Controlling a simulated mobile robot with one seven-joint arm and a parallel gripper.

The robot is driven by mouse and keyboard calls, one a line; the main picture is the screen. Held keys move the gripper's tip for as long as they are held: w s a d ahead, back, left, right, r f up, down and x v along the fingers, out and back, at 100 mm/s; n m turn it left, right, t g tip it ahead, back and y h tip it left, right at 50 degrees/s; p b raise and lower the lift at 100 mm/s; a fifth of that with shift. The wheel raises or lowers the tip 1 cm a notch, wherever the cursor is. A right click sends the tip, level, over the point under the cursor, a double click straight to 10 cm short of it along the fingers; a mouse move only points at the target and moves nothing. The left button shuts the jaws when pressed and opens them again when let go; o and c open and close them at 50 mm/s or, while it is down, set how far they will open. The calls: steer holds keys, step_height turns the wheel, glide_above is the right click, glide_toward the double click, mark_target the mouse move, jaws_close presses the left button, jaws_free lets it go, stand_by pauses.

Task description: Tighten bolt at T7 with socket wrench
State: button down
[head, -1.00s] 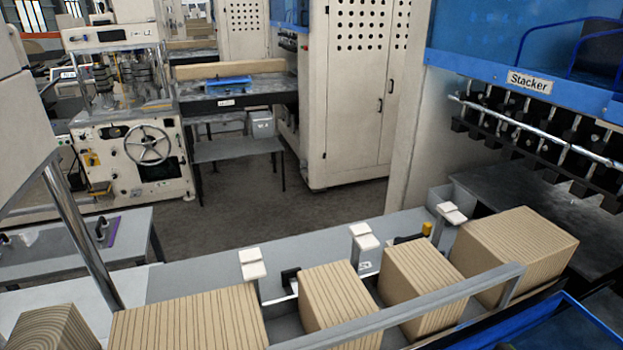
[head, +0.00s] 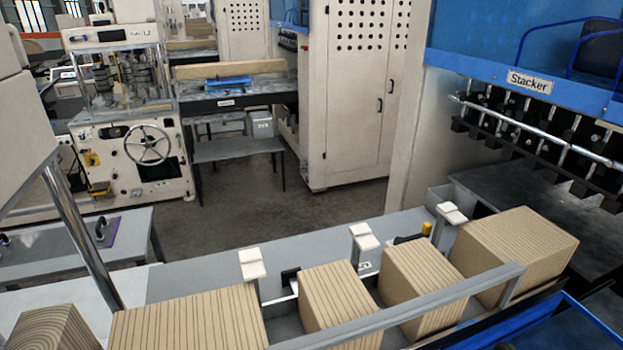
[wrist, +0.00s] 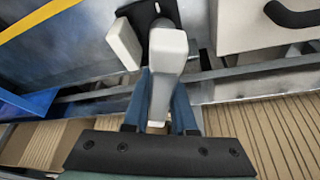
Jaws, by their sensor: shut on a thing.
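My gripper (wrist: 164,88) shows in the wrist view, its two blue fingers close together. It is shut on a pale grey tapered piece (wrist: 161,92), which runs up between the fingers to a wider, blocky white head. I cannot tell whether this piece is the socket wrench. A second white block (wrist: 123,45) sits beside that head, against a black plate (wrist: 143,14). My gripper does not show in the head view. No bolt and no T7 mark can be made out in either view.
Ribbed brown blocks (head: 190,318) line the grey bench (head: 200,270) in the head view, behind a grey rail (head: 400,307). Posts with white pads (head: 251,263) stand behind them. The blue stacker (head: 520,70) is at right. A side table (head: 60,265) is at left. The middle floor is clear.

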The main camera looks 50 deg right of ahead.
steer(key=shift+m+g, duration=0.5)
steer(key=shift+m, duration=0.7)
steer(key=shift+s+d+m+g+h, duration=0.15)
steer(key=shift+m+g+h, duration=0.15)
steer(key=shift+m, duration=0.8)
steer(key=shift+s+f+m+g, duration=0.1)
steer(key=shift+m+g, duration=0.5)
steer(key=shift+m, duration=0.6)
